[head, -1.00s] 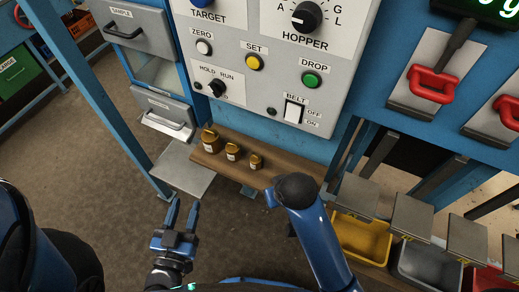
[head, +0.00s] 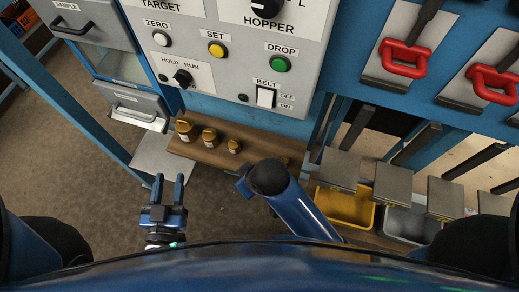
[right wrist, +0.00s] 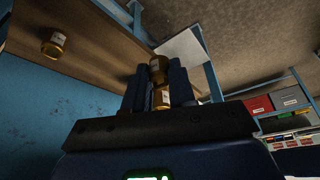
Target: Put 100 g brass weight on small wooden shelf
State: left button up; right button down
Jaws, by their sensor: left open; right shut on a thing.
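The small wooden shelf (head: 190,149) is a brown board below the control panel. Three brass weights with pale labels stand on it: a left one (head: 186,131), a middle one (head: 209,138) and a right one (head: 234,146). I cannot read their labels. My right gripper (right wrist: 160,92) is shut on a brass weight (right wrist: 162,98), seen between its fingers in the right wrist view. Another brass weight (right wrist: 157,66) shows just beyond it, and one more (right wrist: 54,45) stands apart on the shelf. In the head view my right arm hides that gripper. My left gripper (head: 168,182) is open and empty, over the floor.
The control panel (head: 215,75) rises behind the shelf. A grey plate (head: 160,160) lies to its left, beside a blue post (head: 75,115). A yellow bin (head: 345,208) and a grey bin (head: 410,225) stand right, under metal flaps. Red handles (head: 403,58) are above.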

jog(key=p, duration=0.2)
send_over(258, 155)
jog(key=s, duration=0.1)
jog(key=shift+s+d+f+p, duration=0.15)
jog(key=shift+d+f+p, duration=0.05)
jog(key=shift+f, duration=0.35)
jog(key=shift+s+d+f+p, duration=0.1)
jog(key=shift+d+f+p, duration=0.1)
jog(key=shift+f, duration=0.3)
jog(key=shift+f+p, duration=0.3)
jog(key=shift+f, duration=1.45)
jog(key=shift+w+f+p, duration=0.2)
jog(key=shift+f+p, duration=0.1)
jog(key=shift+f, duration=0.45)
jog(key=shift+f, duration=0.1)
jog(key=c, duration=0.9)
grip_release()
jog(key=shift+c, duration=0.2)
